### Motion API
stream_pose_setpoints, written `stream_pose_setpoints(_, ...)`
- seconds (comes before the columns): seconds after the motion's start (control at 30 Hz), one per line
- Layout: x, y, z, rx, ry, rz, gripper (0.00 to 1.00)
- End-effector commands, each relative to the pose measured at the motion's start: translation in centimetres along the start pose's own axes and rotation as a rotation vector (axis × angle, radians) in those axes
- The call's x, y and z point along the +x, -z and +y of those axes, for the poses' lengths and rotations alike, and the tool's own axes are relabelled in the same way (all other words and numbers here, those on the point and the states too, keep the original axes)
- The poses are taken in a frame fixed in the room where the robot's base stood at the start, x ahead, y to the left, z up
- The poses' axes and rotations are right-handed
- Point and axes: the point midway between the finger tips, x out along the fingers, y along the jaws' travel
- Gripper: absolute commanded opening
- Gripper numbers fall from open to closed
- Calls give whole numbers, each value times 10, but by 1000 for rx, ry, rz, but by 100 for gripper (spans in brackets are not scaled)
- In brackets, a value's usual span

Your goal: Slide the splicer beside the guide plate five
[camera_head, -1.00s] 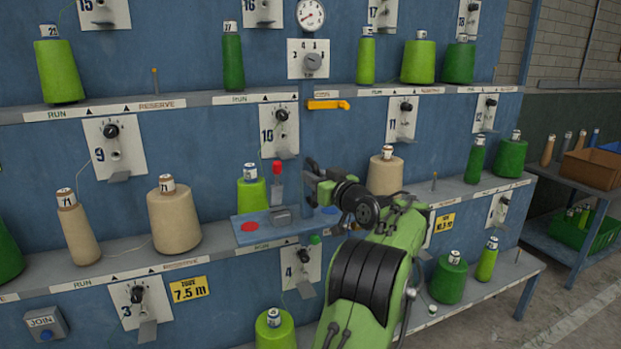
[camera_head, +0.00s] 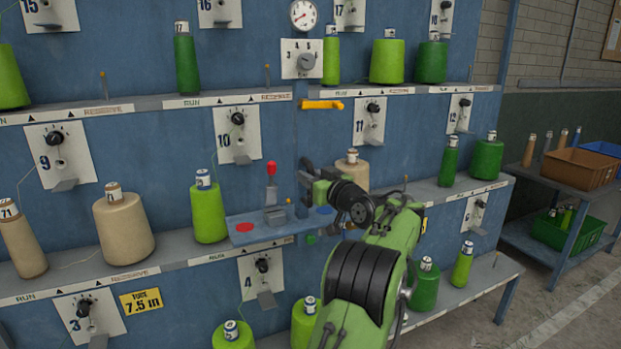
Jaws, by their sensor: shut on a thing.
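The splicer is a blue carriage (camera_head: 262,234) with a red dot, a blue dot, a grey block and a red-tipped lever (camera_head: 271,172). A blue upright rises behind it toward a yellow handle (camera_head: 322,104). My gripper (camera_head: 307,184) is shut at the splicer's upright, above the carriage's right part; the exact contact is too small to see. Guide plate 4 (camera_head: 262,276) is below the carriage, slightly left. Guide plate 6 (camera_head: 476,212) shows at the right. Guide plate five is not seen; my green arm covers the wall between plates 4 and 6.
Yarn cones stand on the shelves, including a green one (camera_head: 208,212) left of the carriage, a beige one (camera_head: 124,228) and another beige one (camera_head: 353,170) behind my gripper. A side table at right holds a brown bin (camera_head: 580,168) and a green crate (camera_head: 568,232).

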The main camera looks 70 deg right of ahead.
Motion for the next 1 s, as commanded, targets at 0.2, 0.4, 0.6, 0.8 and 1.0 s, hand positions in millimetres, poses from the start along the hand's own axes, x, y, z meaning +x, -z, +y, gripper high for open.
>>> stream_pose_setpoints(0.2, 0, 2, 1, -4, -3, 3, 31)
stream_pose_setpoints(0.4, 0, 1, 0, -2, -1, 1, 40)
stream_pose_setpoints(0.6, -7, 1, 0, -3, -2, 0, 40)
stream_pose_setpoints(0.8, -55, 0, 2, -1, -7, 0, 40)
stream_pose_setpoints(1.0, -112, 0, 2, 0, -8, 1, 40)
